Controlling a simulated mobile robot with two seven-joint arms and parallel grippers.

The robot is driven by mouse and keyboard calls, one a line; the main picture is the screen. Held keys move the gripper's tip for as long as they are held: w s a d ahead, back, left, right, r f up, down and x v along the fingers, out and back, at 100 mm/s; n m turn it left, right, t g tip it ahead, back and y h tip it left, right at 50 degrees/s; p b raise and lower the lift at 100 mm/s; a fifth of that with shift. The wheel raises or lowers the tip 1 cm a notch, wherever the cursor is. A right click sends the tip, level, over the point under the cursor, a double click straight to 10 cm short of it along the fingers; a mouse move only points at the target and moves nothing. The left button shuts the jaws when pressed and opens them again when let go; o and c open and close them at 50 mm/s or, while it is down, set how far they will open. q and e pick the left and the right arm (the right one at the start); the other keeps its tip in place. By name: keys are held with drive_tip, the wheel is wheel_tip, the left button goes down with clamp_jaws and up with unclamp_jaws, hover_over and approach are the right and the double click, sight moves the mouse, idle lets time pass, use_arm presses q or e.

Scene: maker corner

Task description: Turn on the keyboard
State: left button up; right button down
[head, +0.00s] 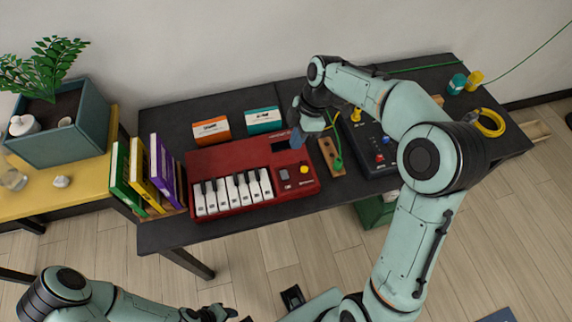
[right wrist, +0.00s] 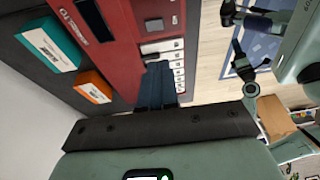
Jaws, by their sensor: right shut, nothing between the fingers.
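The red keyboard (head: 235,155) lies on the dark table, with white and black keys along its front left. A small dark display (head: 281,146), a yellow round button (head: 304,169) and small dark controls (head: 285,175) are on its right part. My right gripper (head: 297,139) is shut and empty over the keyboard's back right corner. In the right wrist view its blue fingers (right wrist: 157,84) are together in front of the keyboard (right wrist: 115,25); contact cannot be told. My left gripper (head: 212,313) is low at the bottom edge, its jaws unclear.
An orange-and-white box (head: 211,130) and a teal-and-white box (head: 263,120) stand behind the keyboard. Upright books (head: 150,175) are at its left. A wooden strip with a green cable (head: 332,156) and a dark device with knobs (head: 368,145) are at its right.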

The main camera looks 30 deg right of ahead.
sight(285, 178)
use_arm(q)
drive_tip(key=shift+s, duration=0.1)
use_arm(e)
drive_tip(key=shift+s, duration=0.1)
drive_tip(key=x, duration=0.9)
drive_tip(key=d+x, duration=0.1)
drive_tip(key=x, duration=0.4)
drive_tip(key=shift+s+f+b, duration=0.15)
drive_tip(key=shift+b, duration=0.15)
use_arm(q)
drive_tip(key=shift+s+f, duration=0.15)
drive_tip(key=shift+f, duration=0.25)
use_arm(e)
drive_tip(key=shift+s+f+b, duration=0.15)
drive_tip(key=shift+f+b, duration=0.25)
drive_tip(key=shift+b, duration=0.1)
drive_tip(key=shift+s+r, duration=0.1)
drive_tip(key=shift+s, duration=0.05)
use_arm(q)
drive_tip(key=shift+s+f, duration=0.25)
drive_tip(key=shift+f, duration=0.2)
drive_tip(key=shift+r, duration=0.1)
